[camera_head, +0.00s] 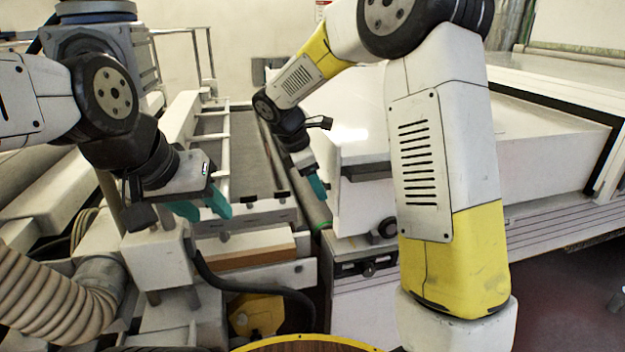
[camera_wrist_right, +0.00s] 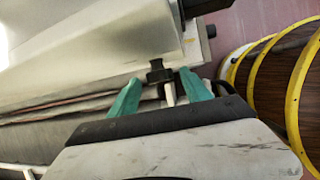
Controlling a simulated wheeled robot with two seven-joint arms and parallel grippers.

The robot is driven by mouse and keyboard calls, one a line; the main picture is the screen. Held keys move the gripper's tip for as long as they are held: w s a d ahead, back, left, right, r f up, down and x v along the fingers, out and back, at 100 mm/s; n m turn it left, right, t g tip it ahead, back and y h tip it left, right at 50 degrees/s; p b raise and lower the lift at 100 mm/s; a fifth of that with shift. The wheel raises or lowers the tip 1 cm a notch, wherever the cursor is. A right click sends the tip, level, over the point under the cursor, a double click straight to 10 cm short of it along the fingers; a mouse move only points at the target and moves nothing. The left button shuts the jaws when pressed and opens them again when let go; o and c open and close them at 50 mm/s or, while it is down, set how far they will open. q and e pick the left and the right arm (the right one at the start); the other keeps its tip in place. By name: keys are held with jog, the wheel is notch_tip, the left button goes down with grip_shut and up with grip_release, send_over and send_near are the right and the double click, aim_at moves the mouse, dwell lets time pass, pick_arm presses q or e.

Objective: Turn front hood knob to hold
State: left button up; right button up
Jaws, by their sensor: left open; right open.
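A dark round knob (camera_head: 387,228) sits on the lower front of the white hood (camera_head: 362,205) in the head view, partly beside my right arm. My right gripper (camera_head: 318,188) has teal fingers and hangs at the hood's left edge, left of and above this knob. In the right wrist view, my right gripper (camera_wrist_right: 160,90) is open, and a dark knob (camera_wrist_right: 157,71) shows beyond and between its fingertips. I cannot tell whether they touch. My left gripper (camera_head: 207,206) is open and empty at the left, far from the hood. The knob's setting is unreadable.
The conveyor bed (camera_head: 235,155) runs back between side rails left of the hood. A ribbed beige hose (camera_head: 55,293) lies at the lower left. A slotted metal block (camera_head: 368,268) with a dark round part stands below the hood. My right arm hides part of the hood.

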jog(key=shift+c, duration=0.5)
grip_shut()
jog(key=shift+s, duration=0.1)
jog(key=shift+s+f+m+t+y, duration=0.1)
jog(key=shift+s+m+t+y, duration=0.1)
jog(key=shift+t, duration=0.85)
jog(key=shift+s+f+m+t+y, duration=0.1)
jog(key=shift+m+t, duration=0.1)
jog(key=shift+t, duration=0.8)
jog(key=shift+s+f+m+t+y, duration=0.1)
jog(key=shift+s+m+t, duration=0.1)
jog(key=shift+t, duration=0.85)
jog(key=shift+d, duration=0.1)
